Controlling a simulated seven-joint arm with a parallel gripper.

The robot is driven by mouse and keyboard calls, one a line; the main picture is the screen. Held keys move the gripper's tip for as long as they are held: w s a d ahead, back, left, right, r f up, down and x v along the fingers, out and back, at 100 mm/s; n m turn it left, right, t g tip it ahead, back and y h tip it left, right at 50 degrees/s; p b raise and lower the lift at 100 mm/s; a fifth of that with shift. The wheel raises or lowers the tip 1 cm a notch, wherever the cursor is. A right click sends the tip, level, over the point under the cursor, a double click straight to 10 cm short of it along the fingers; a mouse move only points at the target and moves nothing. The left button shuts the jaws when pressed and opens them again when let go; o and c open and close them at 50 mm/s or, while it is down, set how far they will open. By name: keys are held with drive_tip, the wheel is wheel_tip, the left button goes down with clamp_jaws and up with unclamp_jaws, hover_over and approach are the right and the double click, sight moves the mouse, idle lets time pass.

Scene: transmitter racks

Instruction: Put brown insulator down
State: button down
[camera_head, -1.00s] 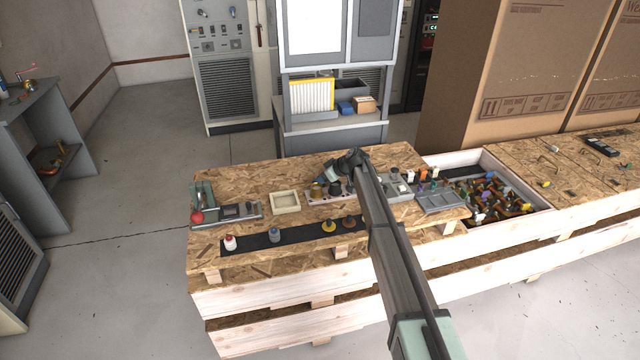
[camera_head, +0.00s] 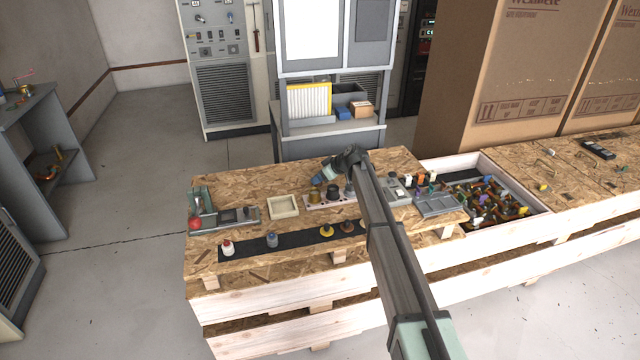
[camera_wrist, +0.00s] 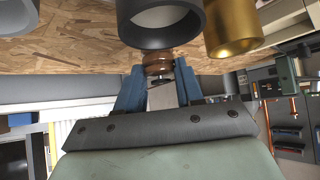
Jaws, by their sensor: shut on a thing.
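The brown insulator (camera_wrist: 157,64) shows in the wrist view as a small round brown piece between the tips of the blue fingers. My gripper (camera_wrist: 160,77) is shut on it. In the wrist view a black ring-shaped cup (camera_wrist: 160,38) and a gold cup (camera_wrist: 234,28) are close by the insulator. In the head view my gripper (camera_head: 320,179) is above the board, just behind the pale strip of cups (camera_head: 318,204). I cannot make out the held insulator there.
On the board (camera_head: 245,180) stand a cream tray (camera_head: 283,207) and a grey sectioned tray (camera_head: 437,205). A black mat (camera_head: 292,239) at the front holds a red-and-white bottle (camera_head: 227,248), a blue-grey bottle (camera_head: 272,240) and a yellow-brown insulator (camera_head: 326,231). A crate of mixed parts (camera_head: 490,160) is at right.

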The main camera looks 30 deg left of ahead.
wheel_tip(320, 180, up, 6)
drive_tip(key=shift+r, duration=0.5)
drive_tip(key=shift+s+a+r, duration=0.1)
drive_tip(key=shift+s+a, duration=0.1)
drive_tip(key=s+a+r+n+g, duration=0.1)
drive_tip(key=s+a+n+g, duration=0.1)
drive_tip(key=s+a, duration=0.95)
drive_tip(key=s+a+r+n+g, duration=0.1)
drive_tip(key=s+a+n+g, duration=0.15)
drive_tip(key=s+a, duration=0.9)
drive_tip(key=shift+s+d+f+n+g+h, duration=0.35)
drive_tip(key=shift+s+d+f+n, duration=0.6)
drive_tip(key=shift+f, duration=0.7)
drive_tip(key=shift+s+d+f+n+g+h, duration=0.35)
drive_tip(key=shift+s+d+f+n, duration=0.25)
drive_tip(key=shift+s+f, duration=0.8)
drive_tip(key=shift+s+d+f+n+g+h, duration=0.35)
drive_tip(key=shift+s+d+f+n, duration=0.45)
drive_tip(key=shift+f, duration=1.15)
drive_tip(key=shift+f, duration=0.15)
